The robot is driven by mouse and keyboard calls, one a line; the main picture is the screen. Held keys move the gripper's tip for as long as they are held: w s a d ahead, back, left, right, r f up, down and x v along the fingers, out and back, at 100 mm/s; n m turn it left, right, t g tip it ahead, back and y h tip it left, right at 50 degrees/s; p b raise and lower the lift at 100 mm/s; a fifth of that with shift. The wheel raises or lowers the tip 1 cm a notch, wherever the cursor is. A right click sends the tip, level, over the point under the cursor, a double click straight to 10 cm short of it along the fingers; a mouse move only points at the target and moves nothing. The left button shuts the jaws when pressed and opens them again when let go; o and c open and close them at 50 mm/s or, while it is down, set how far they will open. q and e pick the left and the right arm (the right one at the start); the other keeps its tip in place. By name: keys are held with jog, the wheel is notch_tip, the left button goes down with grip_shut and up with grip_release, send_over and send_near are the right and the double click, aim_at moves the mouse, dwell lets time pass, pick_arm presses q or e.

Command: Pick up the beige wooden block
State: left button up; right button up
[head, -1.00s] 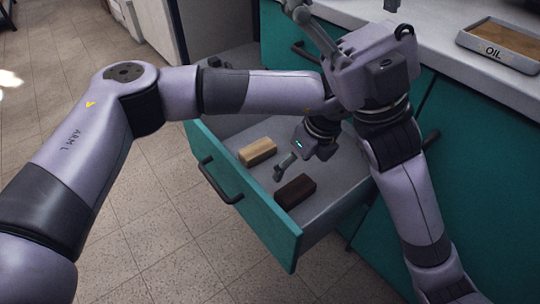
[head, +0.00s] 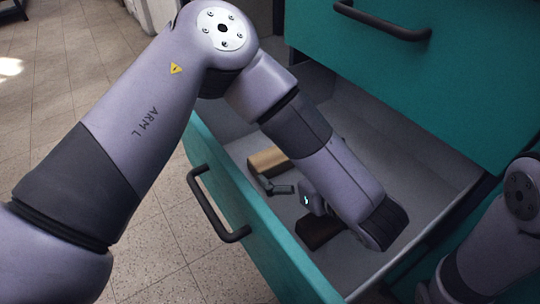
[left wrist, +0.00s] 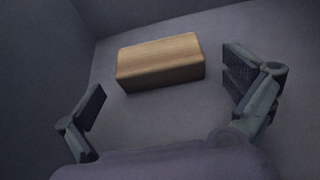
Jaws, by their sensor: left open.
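The beige wooden block (head: 268,160) lies on the floor of an open teal drawer (head: 250,222), near its front panel. My left gripper (head: 271,187) is inside the drawer, beside the beige block, its body partly hidden by my forearm. In the left wrist view the beige block (left wrist: 160,62) lies ahead of the open left gripper (left wrist: 165,78), with one finger toward each side. The space between the fingers is empty and the block looks apart from both. My right gripper is out of view; only part of my right arm shows at the right edge.
A dark brown block (head: 316,231) lies in the same drawer, partly hidden behind my left arm. The drawer's black handle (head: 213,208) sticks out at the front. A teal cabinet front with a black handle (head: 383,20) stands above the drawer's far side.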

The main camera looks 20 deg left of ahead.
aim_at(277, 158)
pick_arm(q)
jog(key=x, duration=0.7)
jog(key=shift+a+r+b, duration=0.15)
jog(key=shift+a+b, duration=0.05)
jog(key=shift+b, duration=0.2)
jog(key=c, duration=1)
